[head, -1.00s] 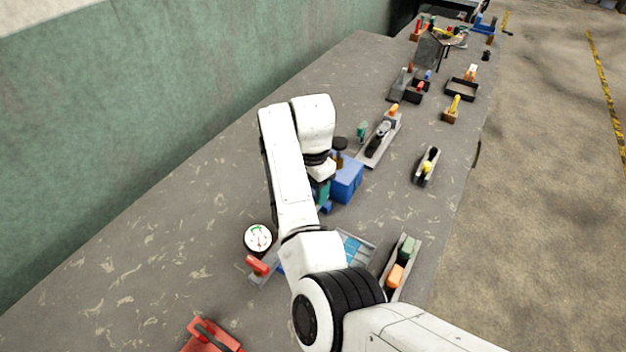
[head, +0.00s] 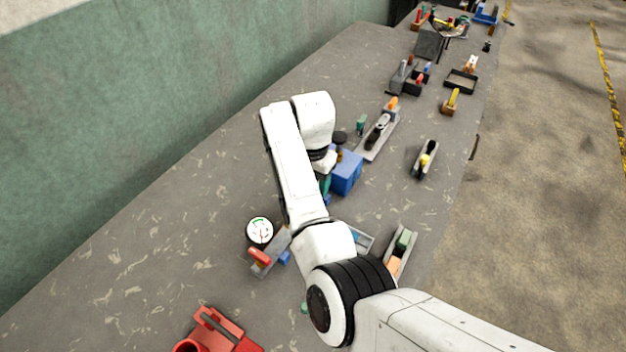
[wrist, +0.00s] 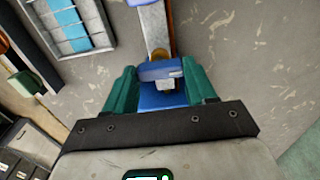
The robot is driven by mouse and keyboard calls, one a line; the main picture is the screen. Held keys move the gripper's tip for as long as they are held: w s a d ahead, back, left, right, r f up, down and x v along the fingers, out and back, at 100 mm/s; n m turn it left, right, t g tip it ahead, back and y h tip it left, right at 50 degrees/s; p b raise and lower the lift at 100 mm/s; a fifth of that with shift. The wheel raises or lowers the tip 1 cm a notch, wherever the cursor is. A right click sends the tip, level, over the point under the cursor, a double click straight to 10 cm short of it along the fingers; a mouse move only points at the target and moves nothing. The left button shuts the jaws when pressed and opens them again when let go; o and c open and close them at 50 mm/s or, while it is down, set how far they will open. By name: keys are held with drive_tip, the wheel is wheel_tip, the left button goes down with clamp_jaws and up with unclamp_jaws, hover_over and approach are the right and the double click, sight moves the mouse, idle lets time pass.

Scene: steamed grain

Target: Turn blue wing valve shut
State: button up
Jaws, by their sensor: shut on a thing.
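The blue wing valve (wrist: 160,70) shows in the wrist view as a blue wing on a small pale stem, above a blue body. My gripper (wrist: 160,88) has two green fingers, one on each side of the wing, and is shut on it. A grey bar runs away from the valve toward the top of the wrist view. In the head view my white arm covers most of the gripper and valve; only a bit of green finger shows beside the blue box.
The blue box (head: 346,175) stands close to my wrist. A round white gauge (head: 260,230) and a red handle (head: 260,257) lie left of my arm. A tray with blue cells (wrist: 72,25) is near the valve. Open bench (head: 190,200) lies to the left.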

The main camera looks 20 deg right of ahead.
drive_tip(key=shift+r, duration=0.1)
drive_tip(key=o, duration=1)
drive_tip(key=shift+o, duration=0.2)
wheel_tip(320, 180, up, 11)
drive_tip(key=shift+b, duration=0.4)
drive_tip(key=shift+f, duration=0.2)
